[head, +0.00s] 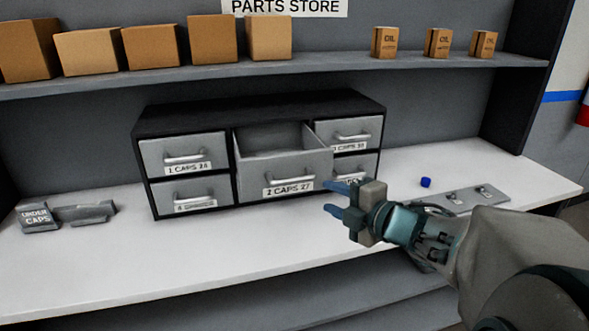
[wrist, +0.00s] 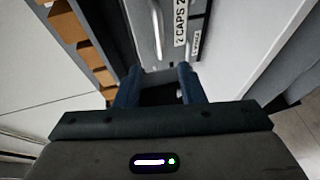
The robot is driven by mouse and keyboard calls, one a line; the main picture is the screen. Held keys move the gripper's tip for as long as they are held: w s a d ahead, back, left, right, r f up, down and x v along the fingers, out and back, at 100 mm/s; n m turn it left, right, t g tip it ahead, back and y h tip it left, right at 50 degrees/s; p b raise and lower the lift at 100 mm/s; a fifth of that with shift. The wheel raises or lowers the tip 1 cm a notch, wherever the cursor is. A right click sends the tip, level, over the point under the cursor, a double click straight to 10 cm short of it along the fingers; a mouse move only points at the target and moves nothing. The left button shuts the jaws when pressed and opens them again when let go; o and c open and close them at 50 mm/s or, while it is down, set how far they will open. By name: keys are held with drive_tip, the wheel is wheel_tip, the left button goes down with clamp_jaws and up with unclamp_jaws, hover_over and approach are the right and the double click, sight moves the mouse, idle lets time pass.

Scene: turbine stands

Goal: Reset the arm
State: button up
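My gripper (head: 335,199) is in front of the drawer cabinet (head: 262,104), near the lower right of the pulled-out drawer labelled "2 CAPS 27" (head: 284,175). Its two blue fingers are apart with nothing between them. In the wrist view, my gripper (wrist: 158,82) also shows its fingers spread, with the drawer label (wrist: 180,25) and a drawer handle (wrist: 156,30) beyond them. The open drawer looks empty in the part of its inside that shows. The other drawers are closed; the lower right one is partly hidden by my gripper.
A small blue cap (head: 425,182) and a grey plate with fittings (head: 468,199) are on the right. Boxes (head: 150,47) stand on the shelf above. The front left counter is clear.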

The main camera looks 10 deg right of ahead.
drive_tip(key=s+d+f+m+g+h, duration=0.1)
drive_tip(key=d+f+m+h, duration=0.15)
drive_tip(key=m+h, duration=0.35)
drive_tip(key=d+f+m+g+h, duration=0.1)
drive_tip(key=d+m+h, duration=0.3)
drive_tip(key=m, duration=0.5)
drive_tip(key=s+a+f+m+g+y, duration=0.1)
drive_tip(key=s+a+f+m+g, duration=0.3)
drive_tip(key=s, duration=0.3)
drive_tip(key=s+a+f+m+g+y, duration=0.1)
drive_tip(key=s+a+f+m+g, duration=0.2)
drive_tip(key=s+a+g, duration=0.2)
drive_tip(key=s, duration=0.3)
drive_tip(key=shift+a+f+m, duration=0.15)
drive_tip(key=shift+f+m, duration=0.25)
